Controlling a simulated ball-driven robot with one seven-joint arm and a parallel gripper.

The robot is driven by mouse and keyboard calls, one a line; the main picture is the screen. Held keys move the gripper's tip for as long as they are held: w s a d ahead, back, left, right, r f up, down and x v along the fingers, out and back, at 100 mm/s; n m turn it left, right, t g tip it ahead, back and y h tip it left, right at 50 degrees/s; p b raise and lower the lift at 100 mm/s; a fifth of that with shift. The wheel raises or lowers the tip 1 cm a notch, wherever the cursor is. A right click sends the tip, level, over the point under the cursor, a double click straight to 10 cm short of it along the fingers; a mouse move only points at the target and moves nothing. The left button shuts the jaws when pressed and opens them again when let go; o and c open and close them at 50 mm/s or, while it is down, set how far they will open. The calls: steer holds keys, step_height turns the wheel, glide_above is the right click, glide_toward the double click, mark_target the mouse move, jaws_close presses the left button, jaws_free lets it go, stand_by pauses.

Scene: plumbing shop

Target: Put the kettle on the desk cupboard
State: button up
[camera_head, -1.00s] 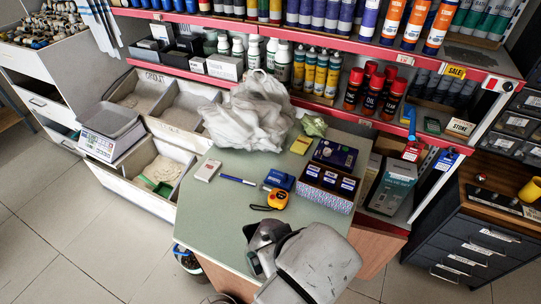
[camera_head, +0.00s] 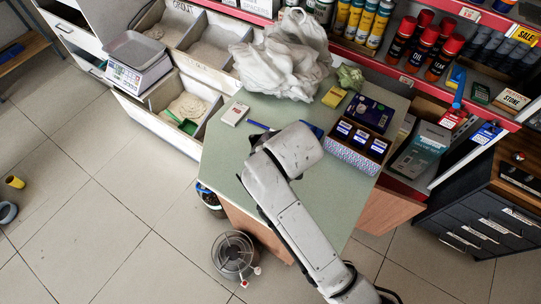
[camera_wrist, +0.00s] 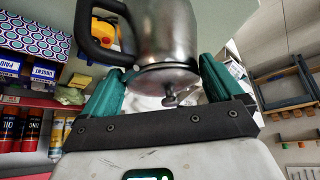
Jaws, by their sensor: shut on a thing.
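The kettle (camera_wrist: 165,35) is a shiny metal vessel with a black handle (camera_wrist: 92,35); it shows in the wrist view. My gripper (camera_wrist: 160,85) has its two teal fingers on either side of the kettle and is shut on it. In the head view my arm hides the kettle, and its tilt cannot be told. My arm reaches over the green-topped counter (camera_head: 225,165). A dark drawer cupboard with a wooden top (camera_head: 480,215) stands at the right edge of the head view; whether it is the desk cupboard is not certain.
The counter carries a white plastic bag (camera_head: 282,58), a patterned box (camera_head: 355,150), and a yellow pad (camera_head: 333,97). A scale (camera_head: 137,62) stands at left. A round metal device (camera_head: 233,255) is on the floor before the counter. The tiled floor at left is largely clear.

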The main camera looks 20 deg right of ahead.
steer(key=shift+x, duration=1.1)
steer(key=shift+w+f+p, duration=0.15)
steer(key=shift+w+f, duration=0.05)
steer(key=shift+f, duration=0.6)
steer(key=shift+w+f+p, duration=0.15)
steer(key=shift+f, duration=0.8)
steer(key=o, duration=1.5)
steer(key=shift+o, duration=0.2)
steer(key=shift+s+r, duration=0.2)
steer(key=shift+r, duration=0.25)
steer(key=v, duration=1.1)
